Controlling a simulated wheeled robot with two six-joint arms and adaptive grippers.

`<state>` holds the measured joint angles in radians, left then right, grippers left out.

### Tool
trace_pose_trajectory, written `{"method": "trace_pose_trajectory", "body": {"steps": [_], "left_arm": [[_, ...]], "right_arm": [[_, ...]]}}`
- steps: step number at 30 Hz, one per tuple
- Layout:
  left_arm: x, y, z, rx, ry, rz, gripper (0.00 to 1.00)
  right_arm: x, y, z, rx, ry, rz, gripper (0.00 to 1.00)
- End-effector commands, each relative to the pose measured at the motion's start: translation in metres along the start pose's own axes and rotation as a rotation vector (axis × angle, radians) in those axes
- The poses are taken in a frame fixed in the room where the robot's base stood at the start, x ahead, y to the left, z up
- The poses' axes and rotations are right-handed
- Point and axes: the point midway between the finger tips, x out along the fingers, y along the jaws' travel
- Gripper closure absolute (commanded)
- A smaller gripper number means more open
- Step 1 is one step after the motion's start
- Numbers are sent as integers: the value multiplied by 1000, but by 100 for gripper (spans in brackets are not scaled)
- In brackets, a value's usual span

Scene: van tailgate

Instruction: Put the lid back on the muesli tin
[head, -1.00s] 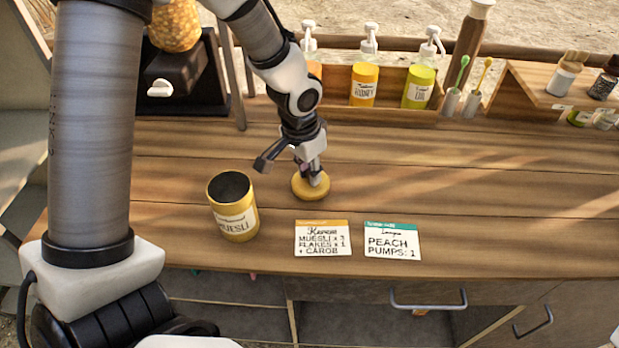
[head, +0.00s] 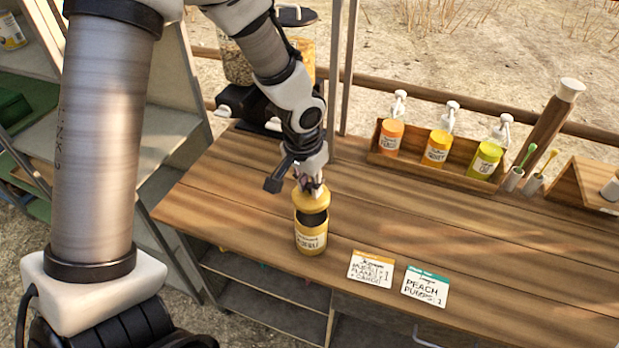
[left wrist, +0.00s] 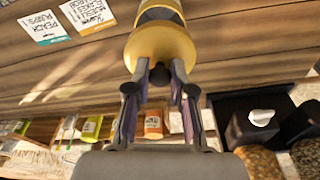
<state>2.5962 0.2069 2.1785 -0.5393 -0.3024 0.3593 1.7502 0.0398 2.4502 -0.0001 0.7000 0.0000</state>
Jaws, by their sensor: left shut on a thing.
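The muesli tin (head: 311,240) is a yellow cylinder with a white label, upright near the front edge of the wooden counter. Its dark open mouth shows in the head view. My left gripper (head: 311,187) points down, shut on the round yellow lid (head: 312,201). The lid is above the tin, with the dark opening visible below it, so it is not seated. In the left wrist view the fingers (left wrist: 160,75) grip the lid (left wrist: 162,46), which covers most of the tin (left wrist: 160,12) behind it. My right gripper is not in view.
Two order cards, one orange-topped (head: 371,270) and one green-topped (head: 425,287), lie right of the tin. A wooden rack (head: 400,163) with several pump bottles stands at the back. A dispenser (head: 240,100) stands behind my left arm. The counter's middle is clear.

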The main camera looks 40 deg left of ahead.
Motion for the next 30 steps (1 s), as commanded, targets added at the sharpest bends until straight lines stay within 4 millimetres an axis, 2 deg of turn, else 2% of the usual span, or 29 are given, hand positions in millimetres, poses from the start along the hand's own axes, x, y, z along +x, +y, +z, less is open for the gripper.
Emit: {"method": "trace_pose_trajectory", "body": {"steps": [15, 30], "left_arm": [[58, 0, 9, 2, 0, 0, 100], [62, 0, 9, 2, 0, 0, 100]], "right_arm": [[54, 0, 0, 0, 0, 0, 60], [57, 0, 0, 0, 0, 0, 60]]}}
